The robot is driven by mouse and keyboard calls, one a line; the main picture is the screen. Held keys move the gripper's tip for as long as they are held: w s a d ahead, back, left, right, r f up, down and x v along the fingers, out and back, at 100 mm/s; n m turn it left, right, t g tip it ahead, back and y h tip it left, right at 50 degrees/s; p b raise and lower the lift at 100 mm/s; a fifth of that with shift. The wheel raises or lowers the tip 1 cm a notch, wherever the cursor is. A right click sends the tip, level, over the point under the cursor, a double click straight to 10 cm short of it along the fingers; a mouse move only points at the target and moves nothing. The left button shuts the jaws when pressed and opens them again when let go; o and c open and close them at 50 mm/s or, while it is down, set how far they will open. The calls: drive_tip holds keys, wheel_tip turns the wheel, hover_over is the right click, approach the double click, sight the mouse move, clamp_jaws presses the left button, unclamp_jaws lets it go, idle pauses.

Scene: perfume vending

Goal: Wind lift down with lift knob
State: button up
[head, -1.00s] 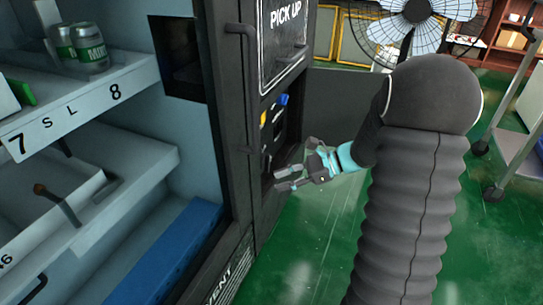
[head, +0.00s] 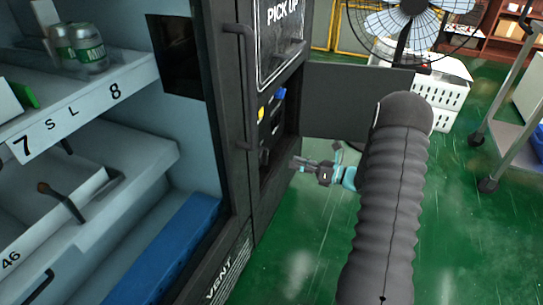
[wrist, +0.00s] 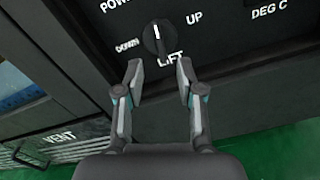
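The lift knob (wrist: 157,38) is a dark round dial with a white mark, on the black panel in the wrist view. The mark points about straight up in the picture, between the labels DOWN at left and UP at right, with LIFT below. My gripper (wrist: 158,75) is open and empty; its two fingers stand apart just below the knob, not around it. In the head view my gripper (head: 310,166) is in front of the lower control panel of the black machine (head: 235,185). I cannot make out the lift knob there.
A blue knob (head: 280,95) and a yellow part (head: 261,114) sit higher on the panel. An open dark door panel (head: 345,100) stands behind my gripper. A fan (head: 414,20), a white crate (head: 443,92) and a cart (head: 505,150) are beyond. Green floor is clear below.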

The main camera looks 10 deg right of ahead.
sight(261, 156)
drive_tip(key=x, duration=0.9)
drive_tip(key=shift+w+a, duration=0.2)
drive_tip(key=shift+a, duration=0.05)
clamp_jaws()
